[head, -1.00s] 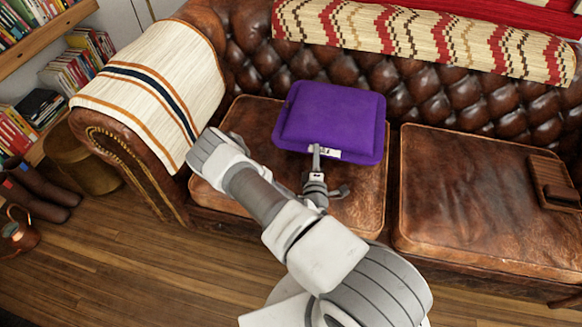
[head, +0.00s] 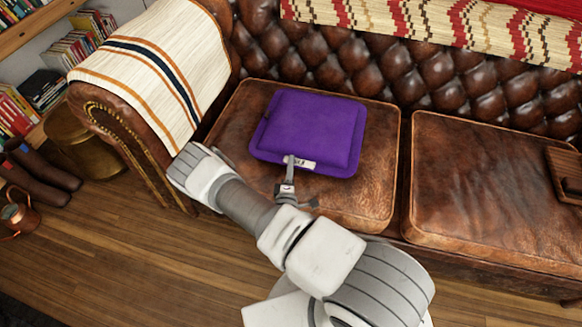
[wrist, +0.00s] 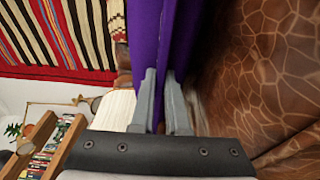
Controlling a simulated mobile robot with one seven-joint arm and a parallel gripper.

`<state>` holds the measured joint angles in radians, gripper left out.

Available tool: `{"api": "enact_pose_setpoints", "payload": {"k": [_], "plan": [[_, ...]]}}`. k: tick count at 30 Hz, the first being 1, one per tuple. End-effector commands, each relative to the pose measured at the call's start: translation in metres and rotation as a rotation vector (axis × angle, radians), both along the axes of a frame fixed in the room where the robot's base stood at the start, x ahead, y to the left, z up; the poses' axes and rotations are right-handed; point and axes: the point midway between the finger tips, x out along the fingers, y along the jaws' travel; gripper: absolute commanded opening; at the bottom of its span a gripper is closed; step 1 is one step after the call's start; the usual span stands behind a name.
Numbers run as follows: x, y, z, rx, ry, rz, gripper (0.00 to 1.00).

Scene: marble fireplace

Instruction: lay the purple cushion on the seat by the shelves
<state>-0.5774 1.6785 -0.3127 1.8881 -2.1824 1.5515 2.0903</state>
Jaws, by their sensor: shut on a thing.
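The purple cushion (head: 309,132) is over the left seat (head: 375,190) of the brown leather sofa, the seat nearer the shelves. It looks roughly flat; I cannot tell whether it touches the leather or hovers just above it. My gripper (head: 289,163) is shut on the cushion's front edge, near a white label. In the wrist view my gripper (wrist: 163,100) has the purple cushion (wrist: 166,35) edge-on between its two grey fingers, with brown leather close on the right.
The sofa's left arm carries a striped cloth (head: 155,70). Book shelves (head: 45,25) stand at the far left. The right seat (head: 480,185) holds a brown wooden object (head: 565,170) at its right side. Boots (head: 40,175) and a copper pot (head: 17,215) stand on the floor.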

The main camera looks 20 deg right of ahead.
Motion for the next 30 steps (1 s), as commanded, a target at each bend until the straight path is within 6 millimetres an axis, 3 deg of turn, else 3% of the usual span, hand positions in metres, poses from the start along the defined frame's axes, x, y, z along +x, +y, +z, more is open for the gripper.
{"api": "enact_pose_setpoints", "payload": {"k": [10, 11, 15, 30], "plan": [[0.0007, -0.0006, -0.0013, -0.003, -0.005, 0.000, 0.00], [0.0001, -0.0003, -0.0018, 0.000, -0.001, 0.000, 0.18], [0.0001, -0.0003, -0.0015, 0.000, -0.001, 0.000, 0.42], [0.0009, 0.0029, 0.0012, 0.001, -0.001, -0.001, 0.42]]}}
